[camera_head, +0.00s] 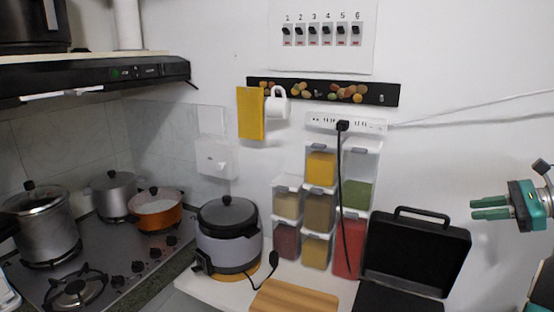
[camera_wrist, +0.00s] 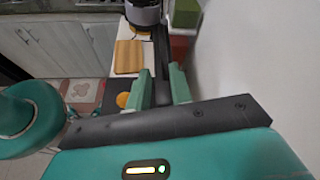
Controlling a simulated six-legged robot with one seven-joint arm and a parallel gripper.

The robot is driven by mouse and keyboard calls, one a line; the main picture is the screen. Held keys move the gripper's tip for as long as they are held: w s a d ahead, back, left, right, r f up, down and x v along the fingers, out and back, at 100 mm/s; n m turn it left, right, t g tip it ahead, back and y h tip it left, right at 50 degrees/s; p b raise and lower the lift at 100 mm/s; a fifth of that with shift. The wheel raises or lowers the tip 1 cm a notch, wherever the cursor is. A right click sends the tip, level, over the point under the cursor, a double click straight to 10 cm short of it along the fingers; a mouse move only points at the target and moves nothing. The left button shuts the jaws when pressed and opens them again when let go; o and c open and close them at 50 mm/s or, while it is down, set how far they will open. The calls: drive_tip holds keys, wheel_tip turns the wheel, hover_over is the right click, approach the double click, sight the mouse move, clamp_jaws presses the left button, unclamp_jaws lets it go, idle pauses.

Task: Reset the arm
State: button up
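My gripper (camera_head: 474,209) is at the right edge in the head view, raised to the right of the open black case and clear of it. Its two green fingers point left and stand slightly apart with nothing between them. In the wrist view my gripper (camera_wrist: 161,88) shows both green fingers with a gap between them and no object held. The spice dispensers (camera_head: 318,205) are stacked on the wall side of the counter, filled with yellow, brown, green and red contents. My gripper is well away from them.
An open black appliance (camera_head: 417,254) stands between the dispensers and my gripper. A cutting board (camera_head: 294,298) and a rice cooker (camera_head: 228,234) are on the counter. A power strip (camera_head: 346,124) with a hanging black cord is on the wall. Pots stand on the stove (camera_head: 110,262) at left.

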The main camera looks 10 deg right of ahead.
drive_tip(key=s+a+f+n+g+h, duration=0.15)
drive_tip(key=a+n+g+h, duration=0.45)
drive_tip(key=a, duration=1.9)
drive_tip(key=s+a+f+n+t+h, duration=0.3)
drive_tip(key=s+a+f+n, duration=0.7)
drive_tip(key=s+a+n, duration=0.4)
drive_tip(key=shift+s+f+n+h, duration=0.2)
drive_tip(key=shift+f+n+h, duration=0.3)
drive_tip(key=shift+n, duration=0.6)
drive_tip(key=shift+s+d+r, duration=0.15)
